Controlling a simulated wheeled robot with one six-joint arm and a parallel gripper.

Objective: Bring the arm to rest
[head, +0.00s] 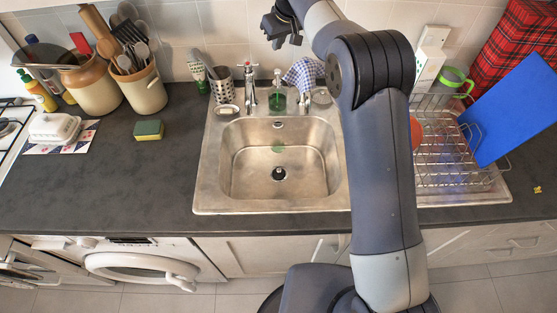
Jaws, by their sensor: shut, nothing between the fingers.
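My gripper (283,36) is at the top of the head view, in the air above the back of the sink. It points down and to the left, and its fingers are shut with nothing between them. My arm rises from the bottom centre, passes in front of the sink's right side and bends at the top. The arm hides part of the counter, the sink's right edge and part of the dish rack.
The sink (235,160) is empty below my gripper, with taps (250,90) and a green bottle (278,97) behind it. Utensil pots (138,88) and a sponge (149,130) stand left. A dish rack (450,165) with a blue board (510,110) is right. The washer (140,262) is below the counter.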

